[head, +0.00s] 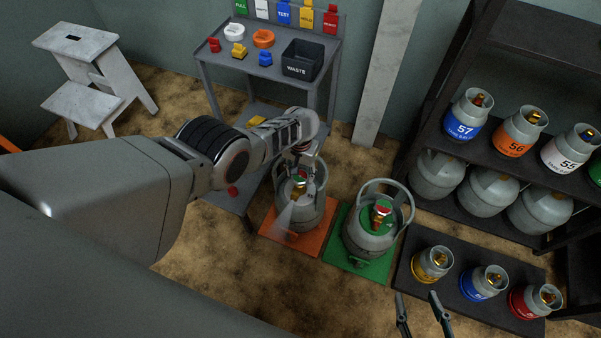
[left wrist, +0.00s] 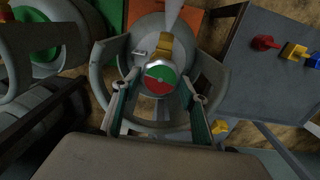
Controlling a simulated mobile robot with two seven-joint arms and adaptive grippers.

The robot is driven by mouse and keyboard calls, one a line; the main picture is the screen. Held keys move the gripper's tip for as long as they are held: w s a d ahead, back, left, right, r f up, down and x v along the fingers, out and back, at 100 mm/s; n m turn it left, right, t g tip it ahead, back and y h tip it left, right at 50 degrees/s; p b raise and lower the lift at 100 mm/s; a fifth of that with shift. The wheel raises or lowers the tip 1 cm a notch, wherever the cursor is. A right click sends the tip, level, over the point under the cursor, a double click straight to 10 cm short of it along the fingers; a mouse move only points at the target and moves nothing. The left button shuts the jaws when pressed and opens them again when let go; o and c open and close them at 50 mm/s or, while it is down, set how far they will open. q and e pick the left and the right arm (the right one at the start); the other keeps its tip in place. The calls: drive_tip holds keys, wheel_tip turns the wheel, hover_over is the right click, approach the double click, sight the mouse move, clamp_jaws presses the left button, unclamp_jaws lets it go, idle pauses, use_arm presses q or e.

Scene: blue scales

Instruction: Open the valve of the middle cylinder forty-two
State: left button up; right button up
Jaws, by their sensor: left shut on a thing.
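A grey gas cylinder (head: 311,222) with a collar handle stands upright on an orange mat (head: 289,243). Its number is not readable, and my left arm partly covers it. My left gripper (head: 300,172) reaches down inside the collar from above. In the left wrist view its fingers (left wrist: 160,88) are shut on the round red and green valve knob (left wrist: 160,88), above a brass valve body (left wrist: 165,48). A pale cone-shaped streak (head: 284,217) runs from the valve over the mat. My right gripper (head: 421,315) is open and empty at the bottom of the head view.
Another cylinder (head: 369,240) with a red and green knob stands on a green mat (head: 374,268) just right. Small cylinders sit on a dark low platform (head: 412,270) and dark shelf (head: 490,125). A grey table (head: 270,72) holds knobs and a waste bin (head: 301,58).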

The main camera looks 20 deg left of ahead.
use_arm(q)
drive_tip(key=shift+n, duration=0.6)
drive_tip(key=o, duration=1.1)
